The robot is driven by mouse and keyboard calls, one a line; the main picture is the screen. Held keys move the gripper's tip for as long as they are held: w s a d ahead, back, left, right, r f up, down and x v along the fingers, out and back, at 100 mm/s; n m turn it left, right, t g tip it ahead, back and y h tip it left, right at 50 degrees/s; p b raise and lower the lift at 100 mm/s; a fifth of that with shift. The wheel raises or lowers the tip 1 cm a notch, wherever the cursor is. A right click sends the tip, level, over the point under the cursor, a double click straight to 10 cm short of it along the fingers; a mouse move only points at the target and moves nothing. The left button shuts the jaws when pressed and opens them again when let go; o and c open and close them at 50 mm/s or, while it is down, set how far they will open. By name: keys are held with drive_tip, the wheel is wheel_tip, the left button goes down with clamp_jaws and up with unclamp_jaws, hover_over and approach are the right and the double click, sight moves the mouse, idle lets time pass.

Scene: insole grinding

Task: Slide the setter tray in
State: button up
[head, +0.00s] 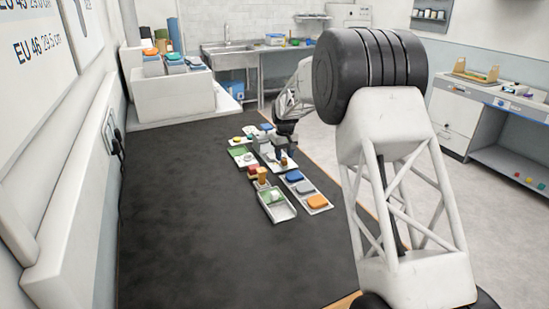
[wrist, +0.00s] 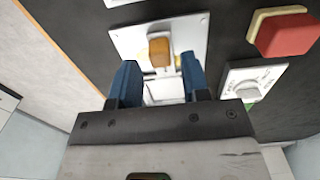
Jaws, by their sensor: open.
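My gripper (wrist: 158,70) is open, its two blue fingers spread apart over a white plate (wrist: 130,40). A tan-orange knob (wrist: 160,53) stands on this plate, just beyond the fingertips and between them in the picture. I see nothing gripped, and contact is not clear. In the head view, my gripper (head: 284,142) is low over the far right of a group of small trays; its fingers are too small to make out. A pale tray (head: 284,211) lies nearest me, with a green item in it. I cannot tell which piece is the setter tray.
A red block on a tan base (wrist: 284,33) and a white dial plate (wrist: 252,82) lie right of my gripper. A long tray (head: 305,190) holds blue and orange pieces. The dark tabletop (head: 190,220) is clear at left and front. White boxes (head: 170,98) stand behind.

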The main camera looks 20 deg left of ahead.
sight(284, 159)
drive_tip(key=shift+f, duration=1.85)
idle(0.4)
drive_tip(key=shift+r, duration=0.1)
idle(0.5)
drive_tip(key=c, duration=0.5)
